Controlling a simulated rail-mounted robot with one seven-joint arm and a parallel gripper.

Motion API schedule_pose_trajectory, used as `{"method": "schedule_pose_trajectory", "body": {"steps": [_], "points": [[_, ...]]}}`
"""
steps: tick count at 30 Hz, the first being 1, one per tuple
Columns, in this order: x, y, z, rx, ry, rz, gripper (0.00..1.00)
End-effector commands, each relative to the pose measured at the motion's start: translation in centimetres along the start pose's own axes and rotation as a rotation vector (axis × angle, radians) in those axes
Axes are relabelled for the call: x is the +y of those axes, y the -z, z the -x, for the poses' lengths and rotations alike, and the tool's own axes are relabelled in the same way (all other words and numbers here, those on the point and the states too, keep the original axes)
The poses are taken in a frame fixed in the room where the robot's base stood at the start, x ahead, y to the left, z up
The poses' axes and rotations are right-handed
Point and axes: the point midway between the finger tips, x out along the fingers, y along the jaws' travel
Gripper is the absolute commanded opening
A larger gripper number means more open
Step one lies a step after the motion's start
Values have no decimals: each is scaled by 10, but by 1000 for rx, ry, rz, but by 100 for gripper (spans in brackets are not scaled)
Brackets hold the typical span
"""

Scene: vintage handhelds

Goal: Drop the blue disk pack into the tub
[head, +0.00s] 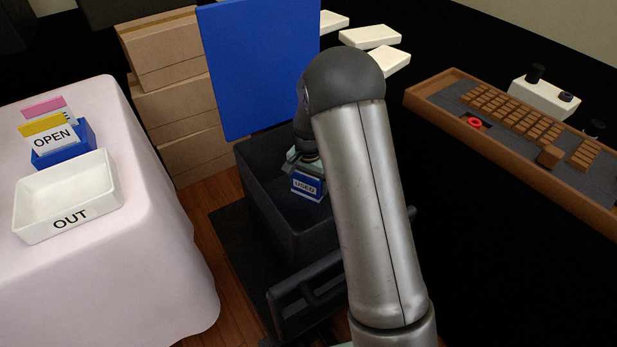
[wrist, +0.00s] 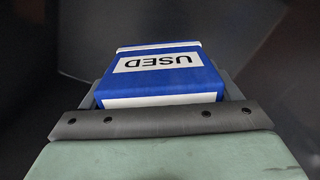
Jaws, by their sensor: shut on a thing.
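The blue disk pack (head: 308,185), with a white label reading "USED", is at the end of my arm in the head view. It also shows in the wrist view (wrist: 160,80), label facing the camera. My gripper (head: 303,163) is shut on the pack; in the wrist view its dark crossbar (wrist: 155,121) lies across the near side of the pack. The dark tub (head: 290,236) stands in the middle of the head view. The pack appears within the tub's opening, with dark walls around it in the wrist view. Its height above the tub floor cannot be told.
A white "OUT" tray (head: 68,222) and a blue box with an "OPEN" card (head: 52,138) sit on the cloth-covered table (head: 150,260) at left. A blue panel (head: 258,65) stands behind the tub near cardboard boxes (head: 178,120). A wooden-edged keyboard console (head: 520,140) is at right.

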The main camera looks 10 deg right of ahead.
Motion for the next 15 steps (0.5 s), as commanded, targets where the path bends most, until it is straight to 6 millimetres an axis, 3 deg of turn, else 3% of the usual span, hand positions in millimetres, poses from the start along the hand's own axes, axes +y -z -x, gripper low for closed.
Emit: {"method": "schedule_pose_trajectory", "body": {"steps": [6,15], "points": [[0,0,-30,0,0,0,55],[0,0,-57,0,1,0,55]]}}
